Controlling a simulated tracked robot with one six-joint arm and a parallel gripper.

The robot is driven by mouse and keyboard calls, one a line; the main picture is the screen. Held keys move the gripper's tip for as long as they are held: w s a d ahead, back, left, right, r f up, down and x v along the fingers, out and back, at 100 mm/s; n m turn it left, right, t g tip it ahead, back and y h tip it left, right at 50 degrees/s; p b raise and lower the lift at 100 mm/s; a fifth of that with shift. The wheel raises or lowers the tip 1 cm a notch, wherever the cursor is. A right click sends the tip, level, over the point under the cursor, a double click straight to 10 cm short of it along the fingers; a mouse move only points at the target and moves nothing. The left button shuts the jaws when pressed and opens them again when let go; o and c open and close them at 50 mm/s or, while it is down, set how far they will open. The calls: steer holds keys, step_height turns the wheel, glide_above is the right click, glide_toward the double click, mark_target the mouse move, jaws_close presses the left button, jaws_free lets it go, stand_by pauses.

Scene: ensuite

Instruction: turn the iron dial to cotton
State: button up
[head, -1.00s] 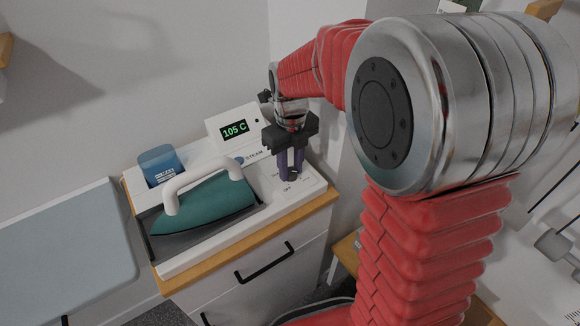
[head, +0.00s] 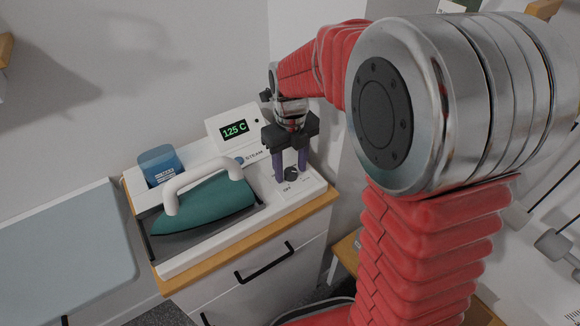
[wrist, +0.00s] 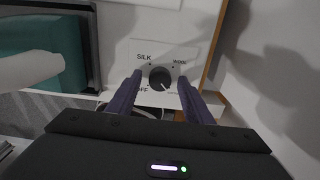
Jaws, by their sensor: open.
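The dark round iron dial (head: 291,173) sits on the white panel at the right end of the ironing station. In the wrist view the dial (wrist: 159,77) shows a light pointer mark at its lower right. My gripper (head: 290,171) is over the dial, pointing down. Its two purple fingers are open, one on each side of the dial, with gaps visible in the wrist view (wrist: 160,80). The display (head: 235,129) reads 125 C.
A teal iron (head: 205,207) with a white handle rests on the station, left of the dial. A blue water tank (head: 160,165) stands behind it. The station is on a wood-topped drawer cabinet (head: 260,268). A wall rises close behind, and an ironing board (head: 65,245) lies at left.

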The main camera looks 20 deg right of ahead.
mark_target(291, 171)
step_height(291, 171, up, 14)
steer(key=shift+f, duration=0.15)
stand_by(0.7)
stand_by(0.4)
